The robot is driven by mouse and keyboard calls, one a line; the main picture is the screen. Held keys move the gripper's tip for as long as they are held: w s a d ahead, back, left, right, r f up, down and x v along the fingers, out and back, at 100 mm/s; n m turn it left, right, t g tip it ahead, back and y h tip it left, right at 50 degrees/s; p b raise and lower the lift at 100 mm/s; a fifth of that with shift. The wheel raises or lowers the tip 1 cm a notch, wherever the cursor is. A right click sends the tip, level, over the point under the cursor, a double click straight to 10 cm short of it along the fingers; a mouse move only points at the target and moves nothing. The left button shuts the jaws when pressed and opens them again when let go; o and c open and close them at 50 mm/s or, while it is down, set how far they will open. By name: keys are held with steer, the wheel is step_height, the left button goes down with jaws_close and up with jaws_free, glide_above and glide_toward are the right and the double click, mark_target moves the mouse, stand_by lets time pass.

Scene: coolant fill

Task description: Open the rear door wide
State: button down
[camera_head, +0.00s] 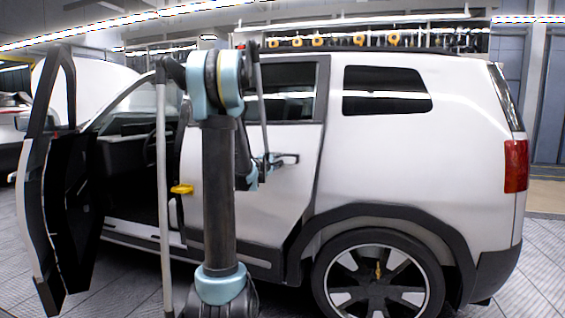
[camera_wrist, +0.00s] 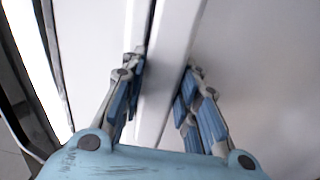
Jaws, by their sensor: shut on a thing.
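The white rear door (camera_head: 305,200) of the car is in the middle of the head view, partly hidden behind my arm. It sits roughly in line with the car's side, and I cannot tell whether it is slightly ajar. Its handle (camera_head: 289,158) is near the rear edge of the door. My gripper (camera_head: 271,164) is at the handle, small and partly hidden by my arm. In the wrist view, the blue-padded fingers of my gripper (camera_wrist: 162,95) stand on both sides of a narrow pale bar, which appears to be the door handle (camera_wrist: 168,65).
The front door (camera_head: 45,190) stands wide open at the left, with the cabin opening behind it. The rear wheel (camera_head: 350,290) and fender are right of the rear door. A yellow object (camera_head: 182,189) shows beside my arm. Floor is open behind the car at right.

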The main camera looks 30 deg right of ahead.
mark_target(275, 160)
steer(key=shift+s+a+f+m+g+h, duration=0.15)
steer(key=shift+s+a+m+g, duration=0.1)
steer(key=shift+s+a, duration=0.4)
steer(key=shift+s+a+r+m+g+h, duration=0.15)
steer(key=shift+s+a+g, duration=0.15)
steer(key=shift+a, duration=0.6)
steer(key=shift+f, duration=0.1)
steer(key=shift+m+g+h, duration=0.3)
steer(key=shift+m+g, duration=0.1)
steer(key=shift+g, duration=0.15)
steer(key=shift+v, duration=2.2)
steer(key=shift+a, duration=0.1)
steer(key=shift+m+g+h, duration=0.3)
steer(key=shift+m+g, duration=0.1)
steer(key=shift+g, duration=0.1)
steer(key=shift+v, duration=2.05)
steer(key=shift+a, duration=0.1)
steer(key=shift+m+g+h, duration=0.3)
steer(key=shift+m+g, duration=0.1)
steer(key=shift+g, duration=0.2)
steer(key=shift+v, duration=2.15)
steer(key=shift+w, duration=0.1)
